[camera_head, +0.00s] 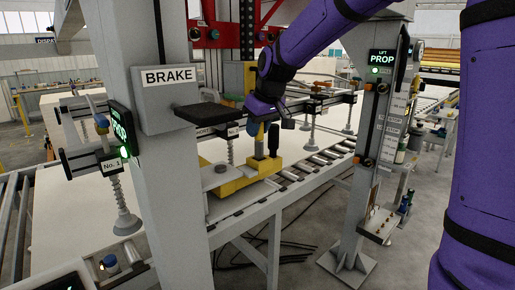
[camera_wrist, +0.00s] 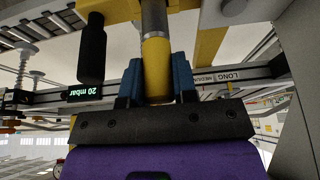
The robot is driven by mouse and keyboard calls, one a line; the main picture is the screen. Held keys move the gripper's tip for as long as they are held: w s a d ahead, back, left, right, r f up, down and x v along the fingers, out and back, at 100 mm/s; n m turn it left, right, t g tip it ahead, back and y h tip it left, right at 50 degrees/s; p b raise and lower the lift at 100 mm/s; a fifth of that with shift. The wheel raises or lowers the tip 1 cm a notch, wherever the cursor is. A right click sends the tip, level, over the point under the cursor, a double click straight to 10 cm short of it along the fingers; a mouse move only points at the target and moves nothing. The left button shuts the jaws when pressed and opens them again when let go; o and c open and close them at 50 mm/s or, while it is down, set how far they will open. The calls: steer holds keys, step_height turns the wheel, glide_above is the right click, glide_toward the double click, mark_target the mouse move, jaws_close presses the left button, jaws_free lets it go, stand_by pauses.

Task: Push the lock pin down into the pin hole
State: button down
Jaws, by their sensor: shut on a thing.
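My gripper (camera_head: 259,128) is at the centre of the head view, above a yellow bracket (camera_head: 246,180) beside the roller conveyor. In the wrist view my gripper (camera_wrist: 156,75) has its two blue fingers shut on the yellow grip of the lock pin (camera_wrist: 156,62). The pin's grey shaft (camera_wrist: 153,18) runs on past the fingers toward the yellow metal. In the head view the shaft (camera_head: 259,146) stands roughly upright below my fingers. The pin hole is hidden, so I cannot tell how deep the pin sits.
A black upright handle (camera_head: 273,138) stands close to the right of the pin; it also shows in the wrist view (camera_wrist: 91,48). A grey post with a BRAKE box (camera_head: 168,78) stands at left, the PROP post (camera_head: 368,130) at right. Conveyor rollers (camera_head: 315,160) lie beyond.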

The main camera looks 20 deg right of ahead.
mark_target(260, 140)
steer(key=shift+f, duration=2.95)
steer(key=c, duration=0.9)
jaws_free()
steer(key=v, duration=1.1)
steer(key=s+d+f+m+h, duration=0.1)
steer(key=s+d+m, duration=0.1)
steer(key=s, duration=1.2)
steer(key=s+d+f+m+t, duration=0.1)
steer(key=s+d+m, duration=0.1)
steer(key=s, duration=1.3)
steer(key=shift+d+f+h, duration=0.2)
steer(key=shift+d+h, duration=0.2)
steer(key=shift+d, duration=0.35)
